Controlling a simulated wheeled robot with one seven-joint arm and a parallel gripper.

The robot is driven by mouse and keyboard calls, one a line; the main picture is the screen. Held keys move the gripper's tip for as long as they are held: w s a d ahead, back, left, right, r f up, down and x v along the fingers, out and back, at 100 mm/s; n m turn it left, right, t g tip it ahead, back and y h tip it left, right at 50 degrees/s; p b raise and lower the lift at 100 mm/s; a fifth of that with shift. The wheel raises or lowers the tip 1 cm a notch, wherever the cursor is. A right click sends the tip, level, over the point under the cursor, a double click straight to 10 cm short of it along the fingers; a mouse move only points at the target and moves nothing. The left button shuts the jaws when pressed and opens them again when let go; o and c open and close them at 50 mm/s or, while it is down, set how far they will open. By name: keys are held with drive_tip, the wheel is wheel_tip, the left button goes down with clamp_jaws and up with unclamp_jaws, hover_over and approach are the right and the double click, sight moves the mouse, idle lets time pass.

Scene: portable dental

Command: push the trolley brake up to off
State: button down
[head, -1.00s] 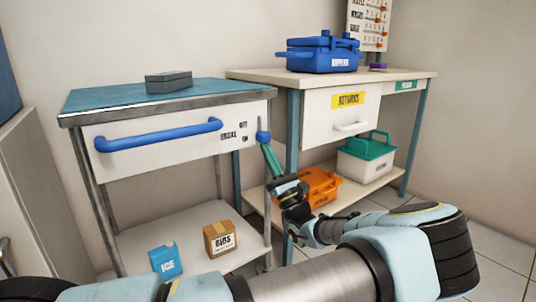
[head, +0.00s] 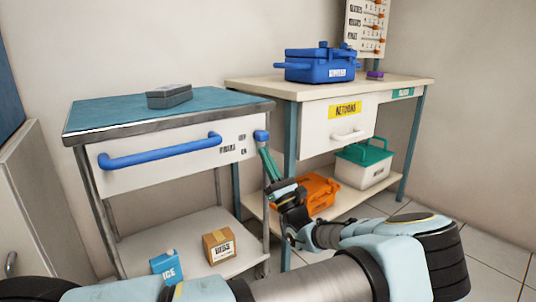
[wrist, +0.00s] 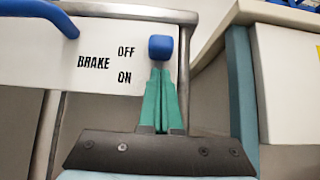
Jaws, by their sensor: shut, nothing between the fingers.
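The trolley (head: 90,150) stands at the left with a blue-green top and a white front panel. Its brake is a small blue knob (wrist: 160,48) at the right end of that panel; the head view also shows the brake knob (head: 261,135). The label (wrist: 104,62) beside it reads BRAKE, with OFF above and ON below. In the wrist view the knob is about level with OFF. My gripper (wrist: 161,75) has green fingers, shut and empty, pointing up with tips right under the knob. The tips look to be touching it or very close; I cannot tell which.
A blue handle (head: 160,152) sticks out from the trolley front. A bench (head: 240,88) with a blue case (head: 320,65) stands close on the right. An orange box (head: 318,193) is on its lower shelf, behind my gripper. Small boxes stand on the trolley's lower shelf.

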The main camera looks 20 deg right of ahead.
drive_tip(key=w+f+p+v, duration=0.1)
drive_tip(key=v, duration=1)
drive_tip(key=shift+s+f, duration=0.2)
drive_tip(key=shift+f, duration=0.1)
drive_tip(key=shift+s, duration=0.1)
